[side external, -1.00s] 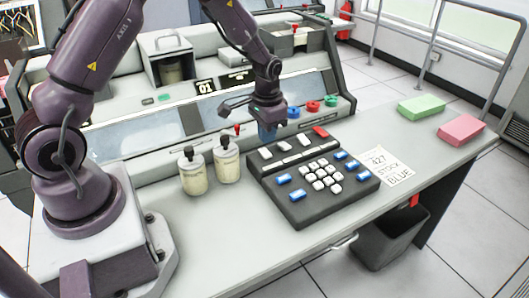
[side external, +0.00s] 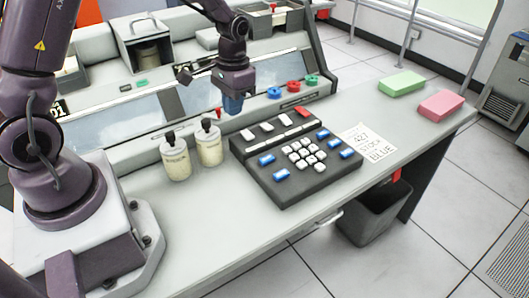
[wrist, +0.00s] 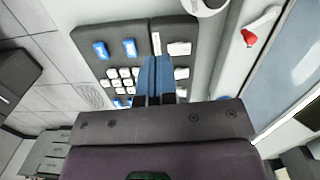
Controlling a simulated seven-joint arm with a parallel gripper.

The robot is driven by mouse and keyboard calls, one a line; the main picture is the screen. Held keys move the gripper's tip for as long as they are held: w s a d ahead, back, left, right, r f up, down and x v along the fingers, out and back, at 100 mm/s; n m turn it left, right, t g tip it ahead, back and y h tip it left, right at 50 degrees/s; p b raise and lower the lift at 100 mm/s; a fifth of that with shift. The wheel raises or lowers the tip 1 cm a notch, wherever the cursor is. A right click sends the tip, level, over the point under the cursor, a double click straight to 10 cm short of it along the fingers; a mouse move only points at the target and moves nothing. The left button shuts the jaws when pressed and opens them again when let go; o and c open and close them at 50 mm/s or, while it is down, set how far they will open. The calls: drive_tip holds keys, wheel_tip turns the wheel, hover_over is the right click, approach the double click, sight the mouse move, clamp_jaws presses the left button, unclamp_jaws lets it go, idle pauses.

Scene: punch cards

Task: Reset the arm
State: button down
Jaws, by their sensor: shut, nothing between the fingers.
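My gripper (side external: 233,104) hangs from the arm, pointing down, above the back left edge of the black keypad (side external: 318,182). Its blue fingers are together with nothing between them. In the wrist view the shut fingers (wrist: 152,80) reach over the keypad (wrist: 90,45), hiding part of its keys. The keypad has white keys in the middle, blue keys at its sides, and white keys plus a red one along the back.
Two cream bottles with dark tops (side external: 175,158) stand left of the keypad. A paper note (side external: 366,143) reading "427 STOCK BLUE" lies to its right. A green block (side external: 401,83) and a pink block (side external: 447,105) lie farther right. The sloped console stands behind.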

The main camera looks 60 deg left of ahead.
drive_tip(key=s+d+r+t, duration=0.3)
drive_tip(key=s+d+r, duration=0.1)
drive_tip(key=s+r, duration=0.4)
drive_tip(key=s+d+r+m+t, duration=0.1)
drive_tip(key=s+d+r+t, duration=0.2)
drive_tip(key=s+r, duration=0.4)
wheel_tip(320, 180, up, 4)
drive_tip(key=shift+s+d+r, duration=0.15)
drive_tip(key=shift+s+d, duration=0.2)
drive_tip(key=shift+d, duration=0.15)
drive_tip(key=w+a+f+g, duration=0.2)
drive_tip(key=w+a+f, duration=0.4)
drive_tip(key=w, duration=0.4)
drive_tip(key=w+a+f+g, duration=0.3)
drive_tip(key=w+a+f, duration=0.3)
drive_tip(key=w+f, duration=0.2)
drive_tip(key=w, duration=0.2)
drive_tip(key=shift+w+a+f, duration=0.3)
drive_tip(key=shift+w+f, duration=0.1)
